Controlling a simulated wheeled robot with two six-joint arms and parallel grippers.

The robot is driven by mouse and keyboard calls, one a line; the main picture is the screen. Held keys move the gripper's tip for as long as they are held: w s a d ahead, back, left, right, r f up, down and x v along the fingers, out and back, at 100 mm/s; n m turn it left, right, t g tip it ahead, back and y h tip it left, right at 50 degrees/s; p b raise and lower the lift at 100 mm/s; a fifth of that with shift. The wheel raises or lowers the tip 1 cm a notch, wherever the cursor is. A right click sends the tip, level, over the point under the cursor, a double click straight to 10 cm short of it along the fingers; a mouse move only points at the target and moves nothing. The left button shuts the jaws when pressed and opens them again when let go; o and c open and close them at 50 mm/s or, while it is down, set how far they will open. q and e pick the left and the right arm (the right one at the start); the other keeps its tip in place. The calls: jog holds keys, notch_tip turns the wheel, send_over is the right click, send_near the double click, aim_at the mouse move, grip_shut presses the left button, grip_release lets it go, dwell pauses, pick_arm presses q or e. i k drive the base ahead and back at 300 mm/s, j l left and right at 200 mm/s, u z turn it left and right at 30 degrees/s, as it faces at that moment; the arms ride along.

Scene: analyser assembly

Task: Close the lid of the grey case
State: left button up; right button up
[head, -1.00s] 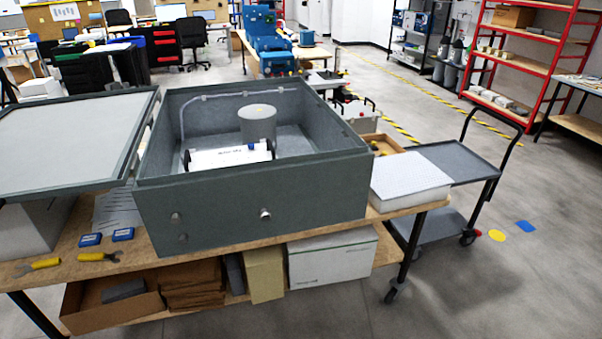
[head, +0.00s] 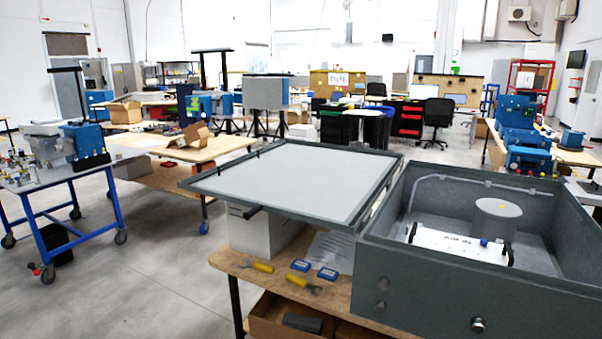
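The grey case (head: 432,288) stands on a wooden workbench at the right of the head view, its right end cut off by the frame. Its lid (head: 290,178) is swung fully open to the left and lies about level, light panel facing up. Inside the case are a grey cylinder (head: 497,218), a white labelled unit (head: 450,242) with dark end brackets, and a thin pipe (head: 480,181) along the back wall. A white box (head: 262,232) stands under the lid. Neither of my grippers shows.
A blue-framed cart (head: 60,185) and another wooden table (head: 190,150) stand to the left. The floor (head: 150,260) left of the bench is clear.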

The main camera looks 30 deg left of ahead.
aim_at(334, 186)
jog(key=u, duration=1.05)
jog(key=i, duration=0.1)
jog(key=j+z, duration=0.05)
